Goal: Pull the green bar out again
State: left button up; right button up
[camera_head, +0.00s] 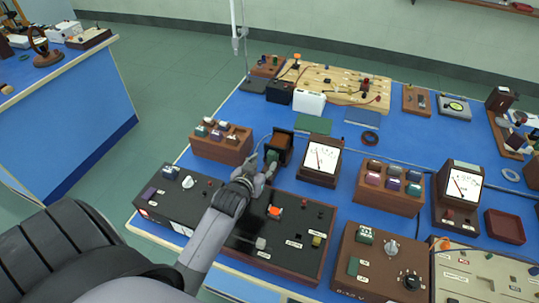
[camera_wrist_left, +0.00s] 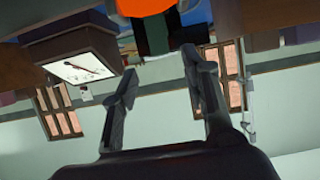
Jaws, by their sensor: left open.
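A green piece (camera_head: 271,157), which looks like the green bar, shows at the front of a small dark-framed brown holder (camera_head: 281,141). In the left wrist view a dark green block (camera_wrist_left: 156,38) shows at the top, beyond the fingertips. I cannot tell how deep it sits. My left gripper (camera_head: 266,171) is right in front of the holder, low over the bench equipment. In the wrist view its two fingers (camera_wrist_left: 158,75) are apart with nothing between them. My right gripper is not in view.
A dial meter (camera_head: 320,162) stands just right of the holder, and a wooden block rack (camera_head: 221,141) stands to its left. A dark control panel (camera_head: 283,237) lies under my left arm. A green mat (camera_head: 313,125) lies behind. Blue bench (camera_head: 240,108) is bare at the back left.

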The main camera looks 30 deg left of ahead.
aim_at(270, 155)
pick_arm(q)
jog(key=x, duration=0.6)
jog(key=shift+w+a, duration=0.1)
jog(key=shift+w, duration=0.2)
grip_shut()
dwell(0.6)
